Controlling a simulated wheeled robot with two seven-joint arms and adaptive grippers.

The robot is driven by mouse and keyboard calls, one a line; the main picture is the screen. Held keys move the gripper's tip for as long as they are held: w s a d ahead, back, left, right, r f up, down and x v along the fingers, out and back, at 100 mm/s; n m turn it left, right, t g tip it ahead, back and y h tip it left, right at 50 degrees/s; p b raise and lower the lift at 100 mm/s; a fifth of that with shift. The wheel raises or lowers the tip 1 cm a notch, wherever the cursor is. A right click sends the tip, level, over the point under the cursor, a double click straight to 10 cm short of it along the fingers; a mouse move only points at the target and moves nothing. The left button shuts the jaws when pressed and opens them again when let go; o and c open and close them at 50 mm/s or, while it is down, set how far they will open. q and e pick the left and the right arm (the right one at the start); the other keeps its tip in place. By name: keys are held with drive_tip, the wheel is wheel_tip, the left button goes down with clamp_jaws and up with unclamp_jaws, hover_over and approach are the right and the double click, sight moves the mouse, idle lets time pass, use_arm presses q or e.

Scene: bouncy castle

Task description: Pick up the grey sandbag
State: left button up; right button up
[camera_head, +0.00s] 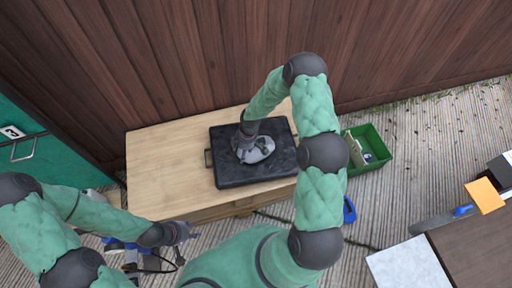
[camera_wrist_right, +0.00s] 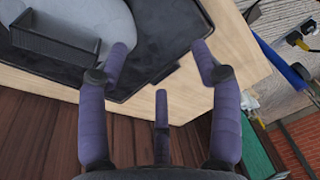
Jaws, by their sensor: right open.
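The grey sandbag (camera_head: 263,153) lies on a black tray (camera_head: 232,178) on the wooden bench. In the right wrist view the sandbag (camera_wrist_right: 62,58) fills the upper left, with a dark strap (camera_wrist_right: 50,42) across it. My right gripper (camera_head: 246,141) is over the sandbag in the head view and partly hides it. In the right wrist view my right gripper (camera_wrist_right: 160,62) is open with nothing between its fingers; one fingertip overlaps the sandbag's edge, and I cannot tell if it touches. My left gripper (camera_head: 182,232) is below the bench's front edge; its fingers are too small to read.
A dark wooden fence (camera_head: 220,50) stands behind the bench (camera_head: 160,175). A green crate (camera_head: 377,152) with items stands right of it, a blue item (camera_head: 349,210) nearby. A brown and white table (camera_head: 405,265) is at lower right. Bare bench top lies left of the tray.

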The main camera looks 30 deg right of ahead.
drive_tip(key=w+d+r+n+h, duration=0.2)
drive_tip(key=w+d+r+n, duration=0.25)
drive_tip(key=d, duration=0.45)
drive_tip(key=b, duration=0.1)
approach(256, 147)
drive_tip(key=shift+w+d+f, duration=0.35)
drive_tip(key=shift+w+f, duration=0.3)
drive_tip(key=shift+w, duration=0.15)
drive_tip(key=shift+a+f+b, duration=0.1)
drive_tip(key=shift+f+b, duration=1.25)
drive_tip(key=shift+f, duration=1.25)
drive_tip(key=shift+c, duration=0.3)
clamp_jaws()
drive_tip(key=shift+w+r, duration=0.1)
